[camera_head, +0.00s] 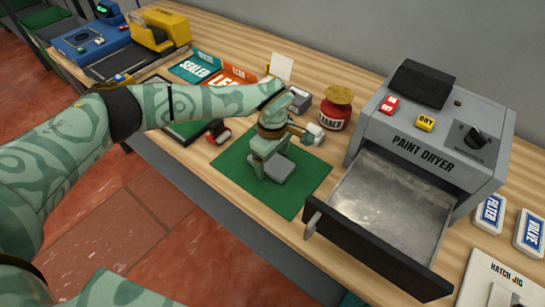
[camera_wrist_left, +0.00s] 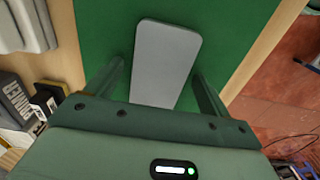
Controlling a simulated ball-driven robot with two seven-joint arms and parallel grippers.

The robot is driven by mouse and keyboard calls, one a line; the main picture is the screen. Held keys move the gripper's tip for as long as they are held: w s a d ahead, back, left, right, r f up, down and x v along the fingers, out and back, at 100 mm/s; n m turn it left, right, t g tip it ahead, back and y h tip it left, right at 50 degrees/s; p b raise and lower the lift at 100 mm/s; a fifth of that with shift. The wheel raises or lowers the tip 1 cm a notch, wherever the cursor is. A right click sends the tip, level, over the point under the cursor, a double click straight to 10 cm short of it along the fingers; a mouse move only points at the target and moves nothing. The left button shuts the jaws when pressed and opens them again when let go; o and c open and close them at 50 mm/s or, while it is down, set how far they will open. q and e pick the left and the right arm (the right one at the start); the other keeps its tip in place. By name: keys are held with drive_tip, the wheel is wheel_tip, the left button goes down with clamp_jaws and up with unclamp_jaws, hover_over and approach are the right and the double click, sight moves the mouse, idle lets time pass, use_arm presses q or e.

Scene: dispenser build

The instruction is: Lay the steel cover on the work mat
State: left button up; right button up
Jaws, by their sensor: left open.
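The steel cover (camera_head: 284,168) is a flat grey plate with rounded corners. It lies on the green work mat (camera_head: 236,173), near the mat's middle, and the wrist view shows it flat against the green (camera_wrist_left: 165,60). My left gripper (camera_head: 270,166) points down over the cover and hides part of it. In the wrist view its two fingers stand apart on either side of the cover (camera_wrist_left: 157,70), with green showing between each finger and the plate. My right gripper is out of view.
The paint dryer (camera_head: 425,150) stands right of the mat, with its empty drawer (camera_head: 390,215) pulled out close to the mat's edge. Filter and valve boxes (camera_head: 492,213) sit far right.

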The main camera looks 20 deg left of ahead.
sight(272, 162)
use_arm(q)
wheel_tip(272, 162, up, 12)
drive_tip(key=p, duration=0.3)
drive_tip(key=shift+r, duration=0.1)
